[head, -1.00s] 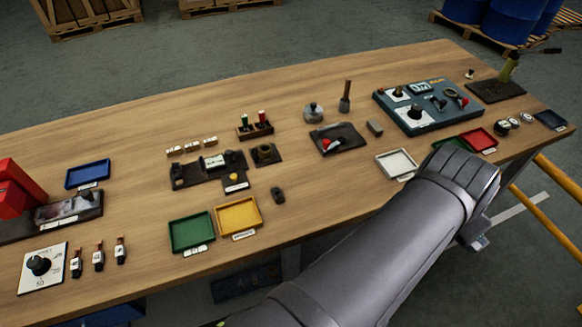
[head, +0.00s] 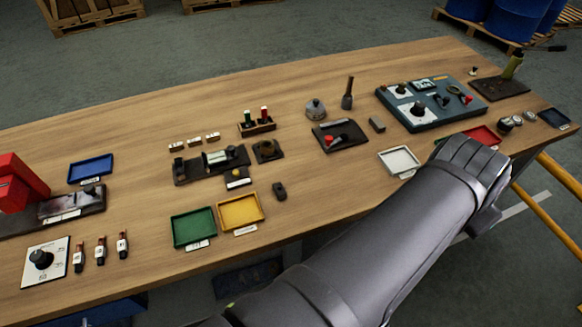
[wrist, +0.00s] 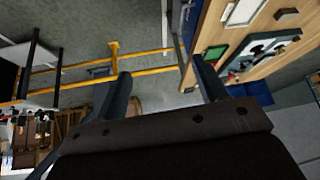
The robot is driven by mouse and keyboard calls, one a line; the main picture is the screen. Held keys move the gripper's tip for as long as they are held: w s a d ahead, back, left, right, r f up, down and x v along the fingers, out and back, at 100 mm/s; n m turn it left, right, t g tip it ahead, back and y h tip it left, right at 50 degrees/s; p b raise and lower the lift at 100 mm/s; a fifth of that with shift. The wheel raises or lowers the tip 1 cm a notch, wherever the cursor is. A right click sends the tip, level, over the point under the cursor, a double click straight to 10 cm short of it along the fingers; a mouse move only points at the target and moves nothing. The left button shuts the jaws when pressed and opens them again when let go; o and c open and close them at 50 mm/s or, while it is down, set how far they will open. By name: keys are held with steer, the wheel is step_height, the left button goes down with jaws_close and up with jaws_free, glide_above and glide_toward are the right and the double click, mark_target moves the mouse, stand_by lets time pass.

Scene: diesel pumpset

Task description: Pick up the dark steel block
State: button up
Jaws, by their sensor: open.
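The dark steel block (head: 377,125) is a small grey, plain block. It lies on the wooden table right of the black tool holder and behind the white tray. In the wrist view the block (wrist: 287,14) is near the top right. My gripper (wrist: 160,73) has its two fingers wide apart with nothing between them. It points past the table's end toward the floor and yellow rails, well away from the block. In the head view my arm covers the front right table edge, and the fingers are hidden.
The white tray (head: 399,160) lies just in front of the block. The blue-grey instrument panel (head: 430,102) is right of it, the black tool holder (head: 340,136) left. A small dark piece (head: 279,190) lies by the yellow tray (head: 240,211). Bare wood lies behind the block.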

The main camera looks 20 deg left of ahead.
steer(key=w+d+r+m+t+h, duration=0.1)
steer(key=w+d+r, duration=0.2)
steer(key=w, duration=0.2)
steer(key=w+d+r+m, duration=0.2)
steer(key=w+d+r, duration=0.1)
steer(key=w, duration=0.3)
steer(key=w+d+r+m+t+h, duration=0.1)
steer(key=w+d+r, duration=0.2)
steer(key=w, duration=0.2)
steer(key=w+a+f+n+g+y, duration=0.1)
steer(key=a+f+y, duration=0.15)
steer(key=a, duration=1.05)
steer(key=w+a+f+g+y, duration=0.15)
steer(key=a+f, duration=0.25)
steer(key=a, duration=0.8)
steer(key=s+a+f+n+g+h, duration=0.1)
steer(key=s+a+f, duration=0.2)
steer(key=s+a, duration=0.85)
steer(key=s+a+f+n+g+h, duration=0.1)
steer(key=s+a+f, duration=0.3)
steer(key=s+a, duration=0.7)
glide_above(280, 189)
steer(key=s+a, duration=0.2)
steer(key=shift+t, duration=0.25)
steer(key=f, duration=1)
steer(key=shift+s+a+f, duration=0.1)
steer(key=shift+s+f, duration=0.1)
steer(key=shift+f, duration=0.2)
steer(key=shift+x, duration=2.65)
steer(key=shift+w, duration=0.2)
